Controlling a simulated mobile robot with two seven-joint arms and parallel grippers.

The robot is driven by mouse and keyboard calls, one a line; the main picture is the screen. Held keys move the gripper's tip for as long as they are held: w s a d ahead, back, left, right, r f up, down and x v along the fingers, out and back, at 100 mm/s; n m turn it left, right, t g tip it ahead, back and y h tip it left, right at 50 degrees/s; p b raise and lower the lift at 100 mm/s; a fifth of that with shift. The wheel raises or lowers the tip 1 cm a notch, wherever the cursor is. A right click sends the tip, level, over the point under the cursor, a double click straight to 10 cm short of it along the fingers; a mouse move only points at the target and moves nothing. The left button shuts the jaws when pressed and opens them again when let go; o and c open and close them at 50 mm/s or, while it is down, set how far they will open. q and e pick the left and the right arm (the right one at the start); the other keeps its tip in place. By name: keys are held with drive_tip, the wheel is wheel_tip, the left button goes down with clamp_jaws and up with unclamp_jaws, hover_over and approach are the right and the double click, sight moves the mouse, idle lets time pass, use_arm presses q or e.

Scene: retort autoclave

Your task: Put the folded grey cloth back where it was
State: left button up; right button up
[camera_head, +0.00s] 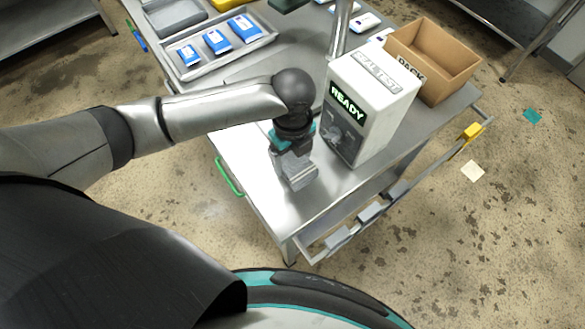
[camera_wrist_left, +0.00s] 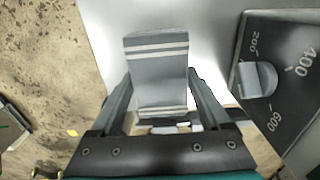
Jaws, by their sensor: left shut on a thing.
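The folded grey cloth (camera_wrist_left: 157,70) has pale stripes and lies between the two fingers of my left gripper (camera_wrist_left: 155,98) in the left wrist view. In the head view, my left gripper (camera_head: 290,157) points down over the near left part of the steel table (camera_head: 262,190), left of the white seal test box. The grey cloth (camera_head: 299,177) shows below it. Whether the cloth touches the tabletop is unclear. My right gripper is not in view.
The seal test box (camera_head: 375,100) reads READY; its dial (camera_wrist_left: 257,80) is close on the right in the wrist view. A cardboard box (camera_head: 440,65) stands behind it. A tray (camera_head: 213,48) of blue packs is at the back left. A rail with grey pieces (camera_head: 370,212) runs along the table's near right side.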

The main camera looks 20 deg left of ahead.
sight(293, 170)
use_arm(q)
drive_tip(key=shift+f+b, duration=0.45)
drive_tip(key=shift+f, duration=2.2)
drive_tip(key=shift+f, duration=0.15)
drive_tip(key=o, duration=1.2)
drive_tip(key=shift+c, duration=0.2)
wheel_tip(293, 170, up, 12)
drive_tip(key=shift+r+p, duration=0.2)
drive_tip(key=shift+p, duration=0.85)
